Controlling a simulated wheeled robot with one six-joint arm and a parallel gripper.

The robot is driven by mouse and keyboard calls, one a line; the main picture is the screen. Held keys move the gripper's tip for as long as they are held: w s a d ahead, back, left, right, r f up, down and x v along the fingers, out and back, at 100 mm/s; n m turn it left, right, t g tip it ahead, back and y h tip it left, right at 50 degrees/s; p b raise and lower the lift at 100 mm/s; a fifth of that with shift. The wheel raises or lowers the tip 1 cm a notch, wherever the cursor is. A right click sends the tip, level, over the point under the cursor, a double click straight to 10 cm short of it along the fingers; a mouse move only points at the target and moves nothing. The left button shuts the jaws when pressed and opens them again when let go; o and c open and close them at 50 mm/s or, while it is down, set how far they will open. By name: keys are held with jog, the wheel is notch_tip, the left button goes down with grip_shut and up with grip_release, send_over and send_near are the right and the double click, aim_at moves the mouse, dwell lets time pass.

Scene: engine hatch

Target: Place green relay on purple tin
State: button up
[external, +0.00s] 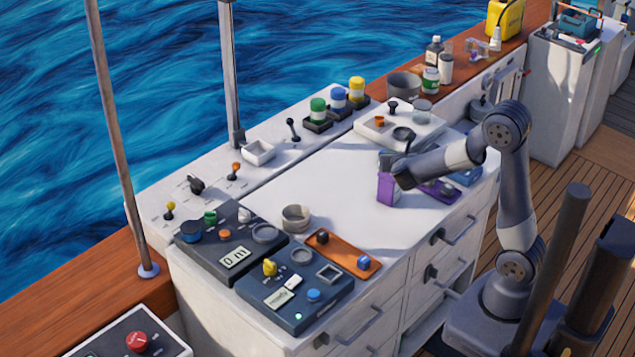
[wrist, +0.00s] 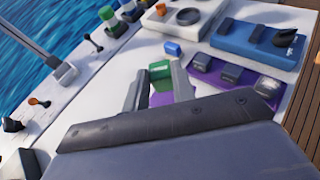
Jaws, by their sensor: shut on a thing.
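The green relay (wrist: 160,72) shows between my gripper's fingers in the wrist view. My gripper (wrist: 157,78) is shut on it. The purple tin (external: 387,189) is a small upright box on the white worktop in the external view. Its purple also shows just below the green relay in the wrist view (wrist: 160,99). In the external view my gripper (external: 391,164) is at the top of the tin and hides the relay. I cannot tell whether the relay touches the tin.
A purple tray (external: 454,196) with dark blocks lies close to the right of the tin. A white panel (external: 372,133) with an orange knob stands behind. An orange tray (external: 352,263) and dark control panels (external: 290,295) are at the front. The worktop's middle left is clear.

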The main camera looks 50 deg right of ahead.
jog(key=shift+f, duration=1.6)
jog(key=shift+f+b, duration=0.15)
jog(key=shift+b, duration=0.15)
jog(key=o, duration=1)
jog(key=shift+r+p, duration=0.3)
jog(key=b+v, duration=0.1)
jog(key=v, duration=1.1)
jog(key=shift+f, duration=0.1)
